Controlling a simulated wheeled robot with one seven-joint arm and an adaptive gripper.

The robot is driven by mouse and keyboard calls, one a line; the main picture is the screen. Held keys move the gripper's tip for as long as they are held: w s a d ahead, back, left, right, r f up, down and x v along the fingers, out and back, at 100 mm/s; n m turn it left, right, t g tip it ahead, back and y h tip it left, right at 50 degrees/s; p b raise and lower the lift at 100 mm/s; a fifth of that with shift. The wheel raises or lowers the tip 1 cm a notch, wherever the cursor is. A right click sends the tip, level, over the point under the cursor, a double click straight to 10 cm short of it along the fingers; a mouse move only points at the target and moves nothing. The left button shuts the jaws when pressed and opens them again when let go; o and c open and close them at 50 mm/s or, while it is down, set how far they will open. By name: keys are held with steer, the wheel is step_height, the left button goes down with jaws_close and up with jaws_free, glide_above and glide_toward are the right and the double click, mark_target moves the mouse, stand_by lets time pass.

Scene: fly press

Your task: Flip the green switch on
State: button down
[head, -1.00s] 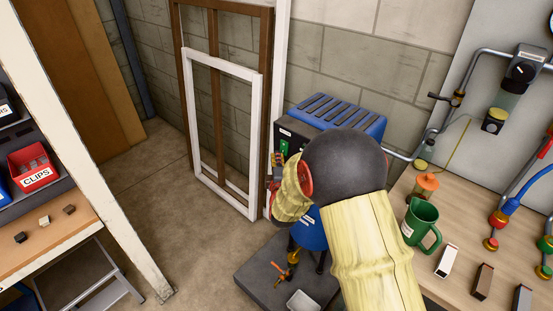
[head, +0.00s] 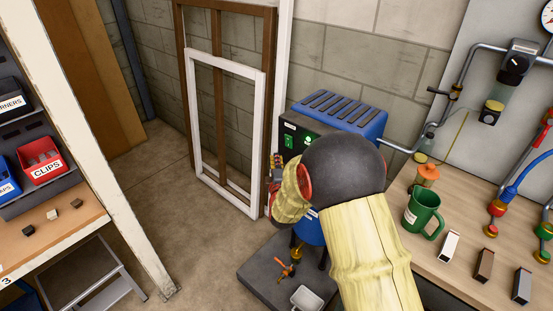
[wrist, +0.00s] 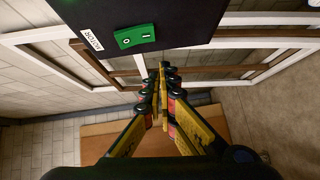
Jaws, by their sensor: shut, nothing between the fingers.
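The green switch (wrist: 135,37) is a rocker marked O and I on a black panel with a MOTOR label, at the top of the wrist view. In the head view the green switch (head: 289,140) shows on the dark end of the blue machine (head: 345,115). My gripper (wrist: 163,70) is shut and empty, its fingertips just below and right of the switch in the wrist view, apart from it. I cannot tell which side of the rocker is pressed.
A white frame (head: 190,110) and a brown frame lean on the wall left of the machine. A green mug (head: 421,212) and pipework stand on the bench at right. Shelves with a red CLIPS bin (head: 42,160) are at left.

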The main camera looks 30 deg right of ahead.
steer(key=p+v, duration=0.2)
steer(key=v, duration=0.6)
steer(key=shift+s+f, duration=0.45)
steer(key=shift+f, duration=0.25)
steer(key=shift+m, duration=0.3)
steer(key=s+a+f+m+g+y, duration=0.3)
steer(key=f+m+g, duration=0.1)
steer(key=f, duration=0.7)
steer(key=s+a+m+g+y, duration=0.3)
steer(key=s+a+m+g, duration=0.2)
steer(key=s+a, duration=0.25)
steer(key=s+a+r+m+g+y, duration=0.1)
steer(key=s+a+r+m+g, duration=0.25)
steer(key=s+r, duration=1.35)
step_height(320, 180, up, 10)
steer(key=s+a+t+p, duration=0.1)
steer(key=s+a+t, duration=0.1)
steer(key=shift+n+t, duration=0.35)
steer(key=shift+n, duration=0.1)
